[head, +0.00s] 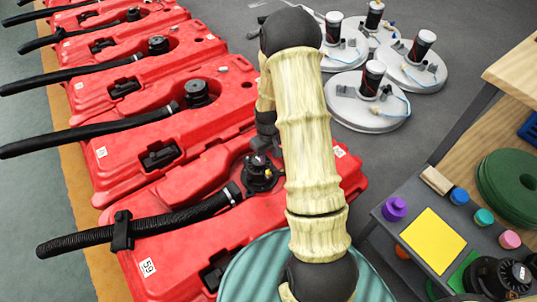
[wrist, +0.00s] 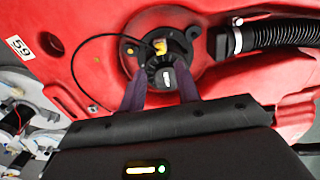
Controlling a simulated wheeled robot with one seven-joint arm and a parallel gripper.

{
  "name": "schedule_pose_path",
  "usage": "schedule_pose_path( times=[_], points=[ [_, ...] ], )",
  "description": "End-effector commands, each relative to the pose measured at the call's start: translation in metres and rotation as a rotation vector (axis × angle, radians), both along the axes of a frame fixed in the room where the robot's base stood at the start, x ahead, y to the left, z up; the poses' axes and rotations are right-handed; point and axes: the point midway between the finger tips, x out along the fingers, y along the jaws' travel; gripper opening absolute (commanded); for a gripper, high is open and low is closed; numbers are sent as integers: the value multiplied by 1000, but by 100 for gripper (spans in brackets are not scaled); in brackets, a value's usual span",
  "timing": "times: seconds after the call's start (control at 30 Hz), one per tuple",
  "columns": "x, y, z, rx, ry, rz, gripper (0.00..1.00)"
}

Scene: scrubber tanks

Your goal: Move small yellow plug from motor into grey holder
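The black motor (wrist: 160,60) sits in a round recess of the red tank, and it also shows in the head view (head: 259,176). The small yellow plug (wrist: 160,46) is at the motor's upper part in the wrist view, just beyond my fingertips. My gripper (wrist: 162,71) has its two dark purple fingers apart, one on each side of the motor's black body with a white label. I see nothing held between them. In the head view my arm hides most of the gripper. I cannot clearly make out the grey holder; a small grey piece (wrist: 165,33) lies just above the plug.
A thin black cable (wrist: 78,58) loops left from the motor. A ribbed black hose (wrist: 285,36) lies right. More red tanks (head: 150,100) stand behind. Round grey units (head: 368,115) stand on the floor. A cart with a yellow sheet (head: 432,240) and coloured knobs is at right.

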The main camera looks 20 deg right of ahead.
Motion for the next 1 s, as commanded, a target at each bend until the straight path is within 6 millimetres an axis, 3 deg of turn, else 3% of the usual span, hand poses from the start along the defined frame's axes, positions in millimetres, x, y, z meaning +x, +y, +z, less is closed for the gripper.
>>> schedule_pose_path(
  times=[0.53, 0.9, 0.93, 1.0],
  points=[
    [0, 0, -77, 0, 2, 1, 33],
    [0, 0, -83, 0, 1, 1, 33],
    [0, 0, -83, 0, 0, 1, 31],
    [0, 0, -83, 0, 0, 1, 17]
  ],
)
